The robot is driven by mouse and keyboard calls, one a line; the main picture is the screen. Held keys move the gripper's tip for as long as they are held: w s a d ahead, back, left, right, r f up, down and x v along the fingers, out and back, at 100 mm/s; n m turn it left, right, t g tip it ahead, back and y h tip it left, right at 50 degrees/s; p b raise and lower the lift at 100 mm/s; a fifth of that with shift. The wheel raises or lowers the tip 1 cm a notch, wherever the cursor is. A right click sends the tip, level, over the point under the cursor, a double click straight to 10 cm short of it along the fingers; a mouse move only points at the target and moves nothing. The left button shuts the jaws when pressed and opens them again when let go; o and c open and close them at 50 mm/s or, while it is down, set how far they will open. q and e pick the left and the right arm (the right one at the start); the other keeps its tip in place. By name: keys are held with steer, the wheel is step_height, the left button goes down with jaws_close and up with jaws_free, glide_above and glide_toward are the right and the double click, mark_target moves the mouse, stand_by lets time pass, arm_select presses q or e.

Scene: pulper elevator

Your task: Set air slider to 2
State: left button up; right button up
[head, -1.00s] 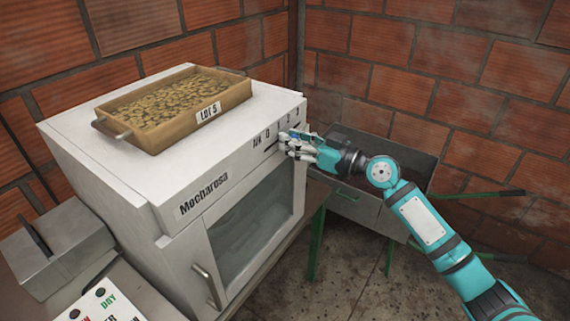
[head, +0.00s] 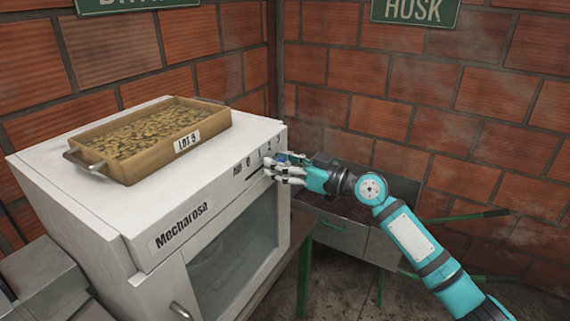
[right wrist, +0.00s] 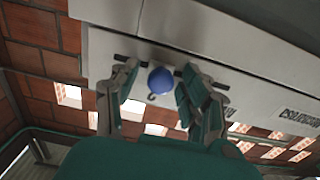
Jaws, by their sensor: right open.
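The white machine marked Mecharosa (head: 140,205) carries an air scale (head: 258,152) with a dark slot near the right end of its front top edge. In the right wrist view, the slider's round blue knob (right wrist: 161,80) sits on the dark slot (right wrist: 140,60). My right gripper (head: 270,170) is at the slot in the head view, its fingers hiding the knob's exact position on the scale. In the right wrist view, my right gripper (right wrist: 158,78) is open with its fingers on either side of the knob. I cannot tell whether they touch it. My left gripper is out of view.
A wooden tray labelled LOT 5 (head: 205,141) stands on top of the machine. A metal bin with green handles (head: 340,235) stands behind and right of it. Brick walls close the corner, with a green HUSK sign (head: 415,10) above.

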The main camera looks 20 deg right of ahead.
steer(key=v, duration=1.2)
